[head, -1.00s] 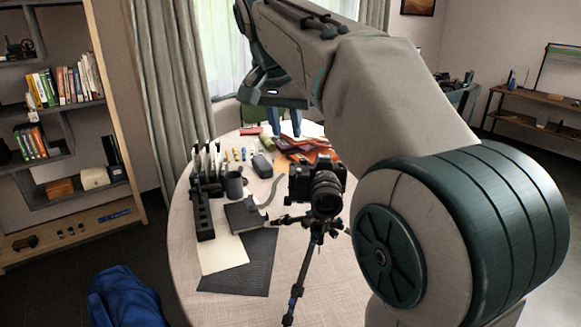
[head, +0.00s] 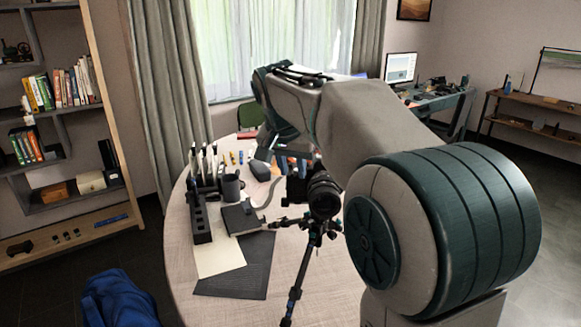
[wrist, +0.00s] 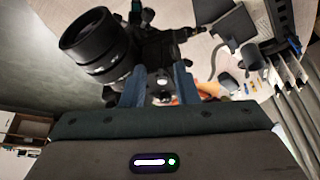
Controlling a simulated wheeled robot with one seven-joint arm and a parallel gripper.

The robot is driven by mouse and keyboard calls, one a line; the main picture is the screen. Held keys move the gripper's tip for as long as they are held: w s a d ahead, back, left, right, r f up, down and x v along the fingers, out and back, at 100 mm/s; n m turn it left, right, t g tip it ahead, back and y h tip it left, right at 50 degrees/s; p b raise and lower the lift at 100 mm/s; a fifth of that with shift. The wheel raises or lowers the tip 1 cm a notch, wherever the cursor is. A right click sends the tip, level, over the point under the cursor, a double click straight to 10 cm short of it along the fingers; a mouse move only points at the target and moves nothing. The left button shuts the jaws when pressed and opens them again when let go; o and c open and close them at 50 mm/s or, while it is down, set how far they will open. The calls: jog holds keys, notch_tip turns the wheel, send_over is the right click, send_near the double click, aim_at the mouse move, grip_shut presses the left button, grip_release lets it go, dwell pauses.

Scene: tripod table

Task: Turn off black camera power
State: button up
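The black camera (head: 322,193) sits on a tripod (head: 306,262) at the table, its lens facing me in the head view. Part of its body is hidden by my arm. In the wrist view, which looks upside down, the camera's lens (wrist: 88,42) is large at upper left, with the dark body beside it. My gripper (wrist: 162,82) shows two blue fingers set apart, pointing toward the camera body. A small bright spot and dark part show in the gap. I cannot tell whether the fingers touch the camera. The power switch cannot be made out.
The round table (head: 330,290) holds a dark organizer (head: 201,215), a mug (head: 231,186), a dark notebook (head: 243,217), a black mat (head: 250,270) and pens. A shelf is at left, a desk with a monitor (head: 400,68) behind.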

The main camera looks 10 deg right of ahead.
grip_shut()
jog(key=shift+s+d+n+y, duration=0.15)
jog(key=shift+d+n+y, duration=0.15)
jog(key=shift+n, duration=0.6)
jog(key=shift+s+d+n+y, duration=0.15)
jog(key=shift+n+y, duration=0.25)
jog(key=shift+n, duration=0.5)
jog(key=shift+w, duration=0.1)
grip_release()
jog(key=shift+r, duration=0.1)
jog(key=p+v, duration=0.2)
jog(key=v, duration=1.1)
jog(key=shift+s+r, duration=0.25)
jog(key=shift+s, duration=0.25)
